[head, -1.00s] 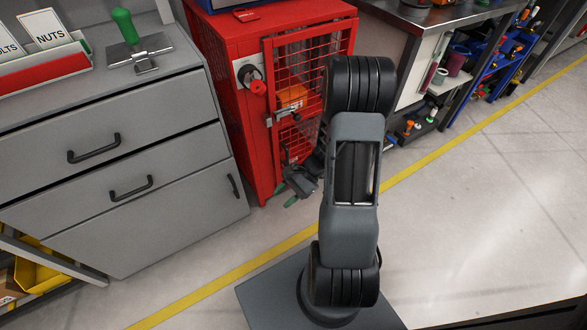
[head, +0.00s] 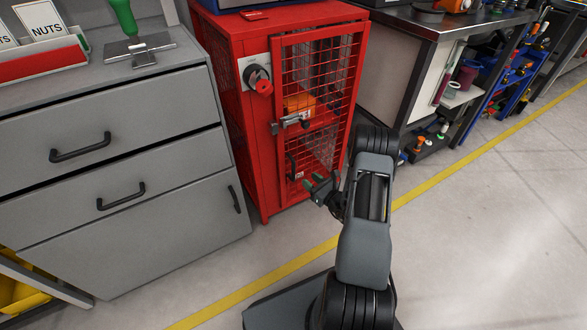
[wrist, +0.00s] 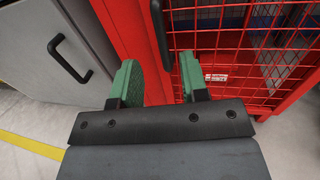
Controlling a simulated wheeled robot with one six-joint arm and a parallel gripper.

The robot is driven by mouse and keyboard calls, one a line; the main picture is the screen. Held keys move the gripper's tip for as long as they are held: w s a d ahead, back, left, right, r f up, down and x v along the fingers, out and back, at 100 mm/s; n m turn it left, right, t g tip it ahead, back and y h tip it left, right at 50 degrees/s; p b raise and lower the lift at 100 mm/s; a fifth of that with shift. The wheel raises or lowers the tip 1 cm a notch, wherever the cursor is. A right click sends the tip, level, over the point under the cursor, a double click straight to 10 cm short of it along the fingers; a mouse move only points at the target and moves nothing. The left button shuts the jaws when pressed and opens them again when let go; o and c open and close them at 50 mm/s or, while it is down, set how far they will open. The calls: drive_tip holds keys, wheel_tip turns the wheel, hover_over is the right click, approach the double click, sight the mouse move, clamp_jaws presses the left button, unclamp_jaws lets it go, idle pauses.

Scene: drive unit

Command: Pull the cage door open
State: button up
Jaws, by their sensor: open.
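The red cage (head: 240,135) stands in the middle of the head view. Its mesh door (head: 322,75) looks closed, with a metal latch (head: 290,122) on its left edge. A black vertical door handle (head: 291,166) is below the latch; it also shows at the top of the wrist view (wrist: 161,38). My gripper (head: 318,188) is low in front of the door, to the right of the handle in the head view. In the wrist view its green fingers (wrist: 158,80) are apart and empty, and the handle appears beyond the gap between them. No contact with the handle is visible.
A metal workbench (head: 425,30) stands at right. The floor (head: 490,220) at right is clear.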

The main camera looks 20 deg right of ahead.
drive_tip(key=b, duration=0.3)
hover_over(294, 179)
drive_tip(key=shift+w, duration=0.4)
drive_tip(key=shift+c, duration=0.3)
clamp_jaws()
